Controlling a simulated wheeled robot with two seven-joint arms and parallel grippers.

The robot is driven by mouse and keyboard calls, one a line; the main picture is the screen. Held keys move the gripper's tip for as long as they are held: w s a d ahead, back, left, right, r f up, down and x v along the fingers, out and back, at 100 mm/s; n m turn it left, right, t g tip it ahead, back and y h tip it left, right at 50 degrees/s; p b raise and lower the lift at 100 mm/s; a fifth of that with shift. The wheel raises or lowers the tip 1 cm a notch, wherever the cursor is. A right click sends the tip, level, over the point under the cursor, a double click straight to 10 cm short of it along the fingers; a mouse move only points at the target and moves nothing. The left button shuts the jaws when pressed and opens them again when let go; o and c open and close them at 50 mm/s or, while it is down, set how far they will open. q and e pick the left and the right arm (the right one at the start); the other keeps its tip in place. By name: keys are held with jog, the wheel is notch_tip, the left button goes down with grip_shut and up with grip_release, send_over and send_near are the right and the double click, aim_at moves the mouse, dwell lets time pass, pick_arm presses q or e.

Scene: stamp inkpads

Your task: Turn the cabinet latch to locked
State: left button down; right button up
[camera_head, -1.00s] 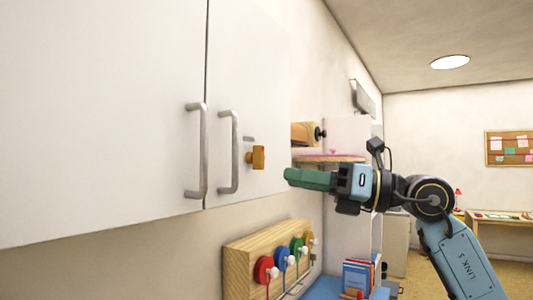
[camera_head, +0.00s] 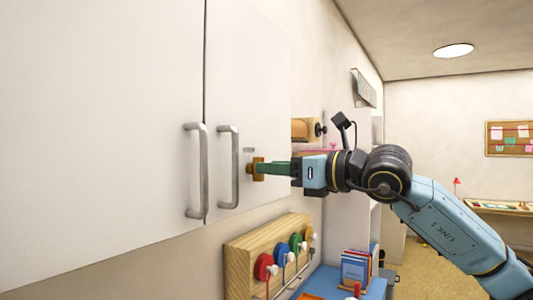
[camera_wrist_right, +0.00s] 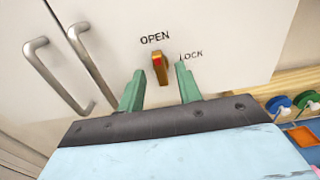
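The cabinet latch is a small orange-brown knob with a red mark; it sits on the right white door. In the right wrist view the latch (camera_wrist_right: 160,68) stands between and just beyond my fingertips, its red-marked end toward the word OPEN (camera_wrist_right: 155,38); the word LOCK (camera_wrist_right: 191,56) is to its right. In the head view the latch (camera_head: 256,169) is partly covered by my right gripper (camera_head: 268,168). In the right wrist view my right gripper (camera_wrist_right: 160,78) has its green fingers spread, one on each side of the latch. My left gripper is in neither view.
Two grey bar handles (camera_head: 195,172) (camera_head: 229,168) stick out left of the latch. Below is a wooden rack (camera_head: 240,265) with several coloured round pieces. Books (camera_head: 355,266) stand on the blue surface at lower right. A wooden shelf item (camera_head: 304,130) is behind the gripper.

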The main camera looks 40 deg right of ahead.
jog(key=shift+p+x, duration=0.45)
jog(key=shift+x, duration=0.75)
grip_shut()
jog(key=shift+d+f+m+b, duration=0.15)
jog(key=shift+m+b, duration=0.65)
jog(key=shift+m, duration=3.7)
jog(key=shift+d+f+m+b, duration=0.15)
jog(key=shift+m+b, duration=0.6)
jog(key=shift+m, duration=3.75)
jog(key=shift+r, duration=0.1)
